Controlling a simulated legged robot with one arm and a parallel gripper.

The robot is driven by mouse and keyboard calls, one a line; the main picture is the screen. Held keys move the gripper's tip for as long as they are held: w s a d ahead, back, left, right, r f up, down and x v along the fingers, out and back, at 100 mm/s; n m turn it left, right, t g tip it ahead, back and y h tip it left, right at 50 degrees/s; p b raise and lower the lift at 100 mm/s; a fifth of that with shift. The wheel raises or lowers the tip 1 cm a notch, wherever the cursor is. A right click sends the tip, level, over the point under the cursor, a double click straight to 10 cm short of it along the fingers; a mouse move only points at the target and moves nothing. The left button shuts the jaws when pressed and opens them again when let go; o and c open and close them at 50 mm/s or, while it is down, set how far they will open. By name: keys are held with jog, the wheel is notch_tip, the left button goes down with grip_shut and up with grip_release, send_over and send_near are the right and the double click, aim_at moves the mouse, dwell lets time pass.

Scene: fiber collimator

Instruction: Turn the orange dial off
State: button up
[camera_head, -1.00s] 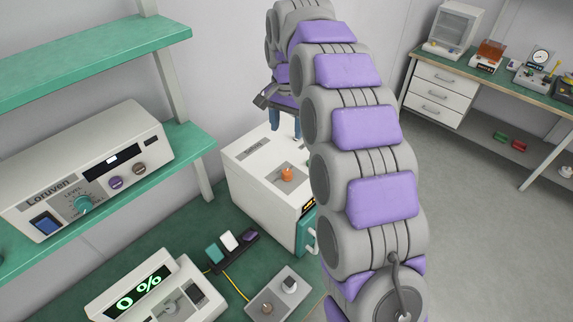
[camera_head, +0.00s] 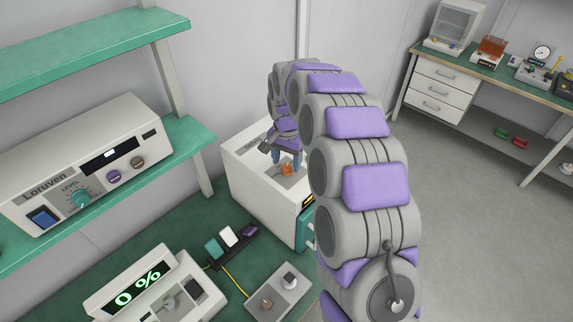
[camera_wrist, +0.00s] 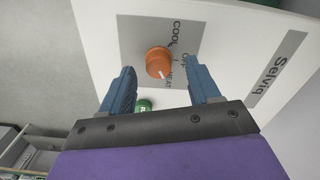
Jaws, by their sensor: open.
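The orange dial (camera_head: 287,169) sits on a grey plate on top of the white box (camera_head: 248,181) marked Selviq. In the wrist view the dial (camera_wrist: 158,63) has a white pointer line and labels COOL, OFF and HEAT beside it; the line points toward the HEAT side. My gripper (camera_wrist: 163,72) is open, with its two blue fingers to the left and right of the dial. In the head view my gripper (camera_head: 287,160) is close above the dial. I cannot tell whether a finger touches it.
A green shelf (camera_head: 175,140) with a white Loruven unit (camera_head: 90,165) stands at the left. A 0 % display unit (camera_head: 150,288), a grey switch box (camera_head: 277,295) and a row of colored blocks (camera_head: 230,241) lie on the green bench. A green handle (camera_head: 305,226) is on the box's front.

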jog(key=shift+f, duration=1.05)
jog(key=shift+r, duration=0.1)
jog(key=c, duration=1)
